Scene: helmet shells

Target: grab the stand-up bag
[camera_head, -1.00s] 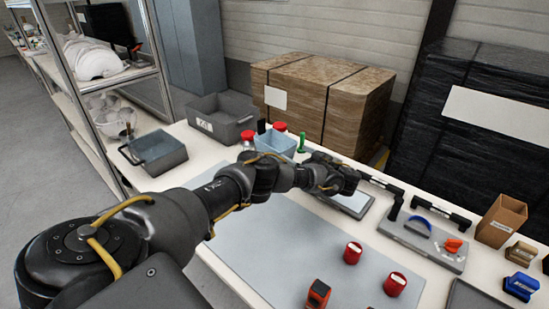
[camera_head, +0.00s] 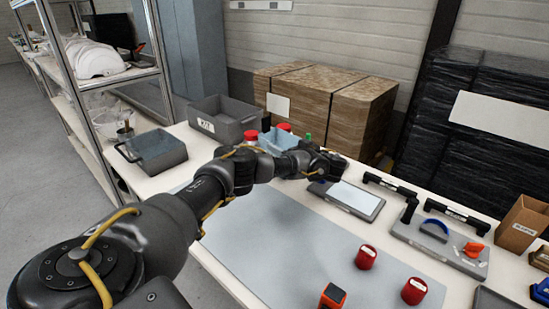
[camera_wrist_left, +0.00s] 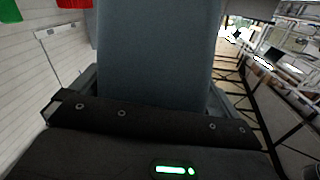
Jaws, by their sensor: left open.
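I cannot plainly identify the stand-up bag. A brown, upright, open-topped paper container (camera_head: 522,226) with a label, at the right edge of the head view, may be it. My left gripper (camera_head: 328,164) is at the end of my outstretched arm, over the back of the table, well left of that container. It is open; its fingertips are hard to make out. The left wrist view shows the dark gripper body (camera_wrist_left: 150,125) and a broad blue-grey surface (camera_wrist_left: 158,50) beyond it, perhaps the cabinet. No bag is recognizable there. My right gripper is out of view.
A light blue bin (camera_head: 280,141), red-capped containers (camera_head: 250,136) and a grey crate (camera_head: 222,118) stand behind my left arm. A tablet-like panel (camera_head: 352,198) lies beside the gripper. Red cylinders (camera_head: 366,257) stand on the grey mat (camera_head: 275,240), whose middle is clear.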

